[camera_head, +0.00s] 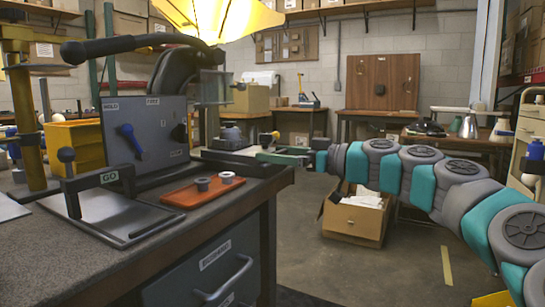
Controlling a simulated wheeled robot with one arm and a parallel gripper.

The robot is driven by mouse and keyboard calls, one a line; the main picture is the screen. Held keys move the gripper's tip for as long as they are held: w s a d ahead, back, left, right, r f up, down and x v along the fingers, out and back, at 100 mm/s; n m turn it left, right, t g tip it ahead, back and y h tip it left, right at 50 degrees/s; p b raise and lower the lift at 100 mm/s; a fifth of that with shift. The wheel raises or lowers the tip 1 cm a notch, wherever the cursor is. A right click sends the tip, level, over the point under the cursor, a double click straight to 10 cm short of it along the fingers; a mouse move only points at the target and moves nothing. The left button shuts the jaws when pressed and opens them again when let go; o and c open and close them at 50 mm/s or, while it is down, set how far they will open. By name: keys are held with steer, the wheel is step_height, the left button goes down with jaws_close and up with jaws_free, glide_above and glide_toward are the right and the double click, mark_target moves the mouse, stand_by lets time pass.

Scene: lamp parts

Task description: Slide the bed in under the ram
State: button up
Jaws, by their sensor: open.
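A flat metal bed (108,210) with a dark rim lies on the left bench. A black upright handle frame marked GO (110,178) stands over its back part. Behind it is a grey press housing (150,125) with a blue knob and a dark knob. A black lever (115,45) and a dark curved head (172,75) rise above it. I cannot clearly make out the ram. My teal and grey arm reaches in from the right. My gripper (262,155) is open at the bench's right back edge, apart from the bed. Its fingertips are small and hard to separate from the background.
An orange tray (203,192) with two small grey rings lies between the bed and my gripper. A yellow column (25,115) and yellow bins (75,145) stand at left. An open cardboard box (355,218) sits on the floor. Floor beyond the bench is mostly clear.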

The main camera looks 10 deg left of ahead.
steer(key=b+v, duration=0.2)
steer(key=v, duration=0.5)
stand_by(0.6)
steer(key=shift+f+b, duration=0.1)
steer(key=shift+b, duration=0.45)
